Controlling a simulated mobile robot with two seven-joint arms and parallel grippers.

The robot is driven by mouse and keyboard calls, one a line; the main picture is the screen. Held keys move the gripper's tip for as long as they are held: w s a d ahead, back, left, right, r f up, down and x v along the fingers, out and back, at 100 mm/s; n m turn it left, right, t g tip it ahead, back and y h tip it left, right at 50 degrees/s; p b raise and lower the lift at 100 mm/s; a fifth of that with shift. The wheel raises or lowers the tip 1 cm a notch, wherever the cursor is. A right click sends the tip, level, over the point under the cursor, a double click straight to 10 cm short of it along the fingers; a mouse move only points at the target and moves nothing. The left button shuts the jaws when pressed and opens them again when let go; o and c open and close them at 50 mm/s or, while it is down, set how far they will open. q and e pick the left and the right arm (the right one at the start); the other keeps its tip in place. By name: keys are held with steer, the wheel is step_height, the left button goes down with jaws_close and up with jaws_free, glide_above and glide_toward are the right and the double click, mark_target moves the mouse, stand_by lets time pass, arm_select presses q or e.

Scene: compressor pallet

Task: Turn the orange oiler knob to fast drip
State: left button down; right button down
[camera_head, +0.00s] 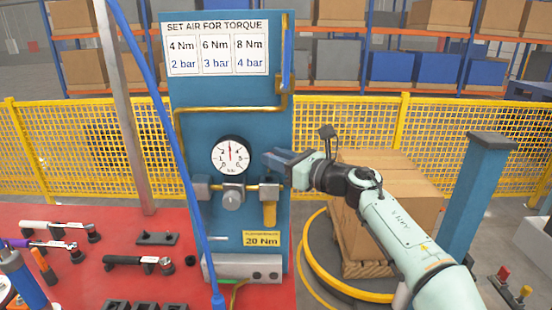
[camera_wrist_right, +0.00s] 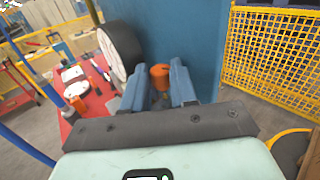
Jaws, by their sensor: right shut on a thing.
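The orange oiler knob (camera_wrist_right: 160,75) shows in the right wrist view between the two blue fingers of my right gripper (camera_wrist_right: 160,88). The gripper is shut on it. In the head view my right gripper (camera_head: 274,161) reaches in from the right, at the top of the oiler, and hides the knob. The oiler's yellow bowl (camera_head: 269,214) hangs below, on the right end of the air line on the blue panel (camera_head: 215,125). I cannot read the knob's setting. My left gripper is not in view.
A round pressure gauge (camera_head: 230,155) is left of my right gripper, with a grey regulator knob (camera_head: 231,198) below it. A blue hose (camera_head: 176,150) crosses in front of the panel's left side. Several tools lie on the red table (camera_head: 140,215).

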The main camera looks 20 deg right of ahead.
steer(key=shift+d+n+g+y, duration=0.15)
steer(key=shift+n+g+y, duration=0.2)
steer(key=shift+y, duration=0.25)
steer(key=c, duration=1.2)
jaws_free()
steer(key=shift+o, duration=0.2)
